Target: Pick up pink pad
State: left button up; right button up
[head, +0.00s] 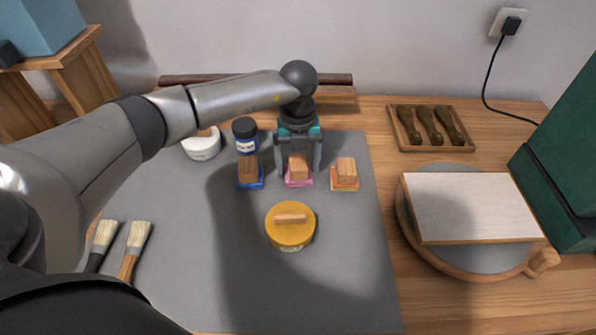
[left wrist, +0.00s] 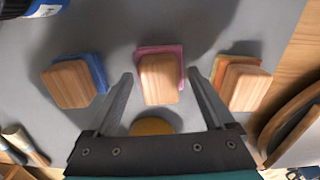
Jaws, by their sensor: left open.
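The pink pad (head: 299,180) sits on the grey mat, with a wooden block handle on top. In the left wrist view the pink pad (left wrist: 160,51) shows around its wooden handle (left wrist: 160,80), centred between the fingers. My left gripper (head: 298,171) is open above the pad, with one finger on each side of its handle and a visible gap to both. In the left wrist view my left gripper (left wrist: 160,78) is also open and empty. My right gripper is not in view.
A blue pad (head: 250,183) stands to the left and an orange pad (head: 344,184) to the right, both close by. A yellow round lid (head: 290,228) lies in front. A white jar (head: 202,146) and a blue jar (head: 245,136) stand behind. The mat's front right is clear.

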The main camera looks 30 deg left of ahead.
aim_at(298, 162)
pick_arm(q)
jog(key=shift+f, duration=0.1)
jog(key=shift+c, duration=0.4)
jog(key=c, duration=1)
notch_tip(298, 162, up, 20)
jog(key=p, duration=0.3)
jog(key=o, duration=0.8)
jog(key=c, duration=0.6)
